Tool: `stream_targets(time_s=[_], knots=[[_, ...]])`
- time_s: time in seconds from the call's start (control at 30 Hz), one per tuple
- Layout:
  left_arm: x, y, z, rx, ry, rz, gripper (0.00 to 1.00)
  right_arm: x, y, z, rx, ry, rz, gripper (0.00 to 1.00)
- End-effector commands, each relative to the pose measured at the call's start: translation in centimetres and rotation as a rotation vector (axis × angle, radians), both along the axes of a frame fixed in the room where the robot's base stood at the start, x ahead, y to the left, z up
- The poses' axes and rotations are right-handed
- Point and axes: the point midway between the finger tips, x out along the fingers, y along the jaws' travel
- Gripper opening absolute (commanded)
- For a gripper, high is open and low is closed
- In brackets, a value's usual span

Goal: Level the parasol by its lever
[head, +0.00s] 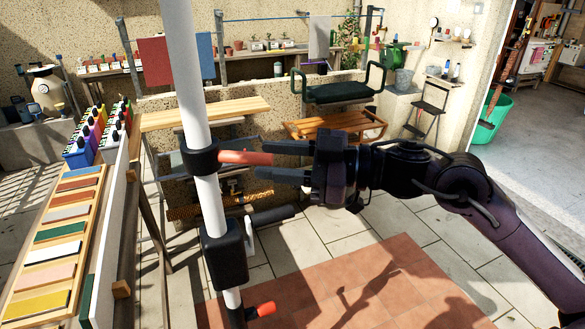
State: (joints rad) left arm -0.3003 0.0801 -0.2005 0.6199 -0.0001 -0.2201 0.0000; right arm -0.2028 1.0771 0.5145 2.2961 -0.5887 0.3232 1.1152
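The parasol's white pole (208,212) stands left of centre and leans slightly in the picture. Its canopy is out of view. A black collar (201,157) sits around the pole, and the red lever (242,158) sticks out from it to the right, nearly level. My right gripper (262,160) comes in from the right. Its two dark fingers are apart, one above and one below the line of the lever's free end, with space visible between them. I cannot tell whether either finger touches the lever. My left gripper is not in view.
Lower on the pole are a black housing (224,256) with a dark crank handle (272,215) and a red knob (262,310). A sample board (55,245) stands at left. Wooden benches (200,113) stand behind. Paved floor (405,222) is open at right.

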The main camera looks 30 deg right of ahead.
Motion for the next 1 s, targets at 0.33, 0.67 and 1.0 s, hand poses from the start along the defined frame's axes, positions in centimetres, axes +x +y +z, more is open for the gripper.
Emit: stream_targets(time_s=[0.33,0.67,1.0], knots=[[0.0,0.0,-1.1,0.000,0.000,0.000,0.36,-1.5,-1.9,0.0,0.000,0.000,0.000,0.39],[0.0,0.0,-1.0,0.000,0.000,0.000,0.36,-1.5,-1.9,0.0,0.000,0.000,0.000,0.39],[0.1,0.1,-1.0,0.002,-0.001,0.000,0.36,-1.5,-1.9,0.0,0.000,0.000,0.000,0.39]])
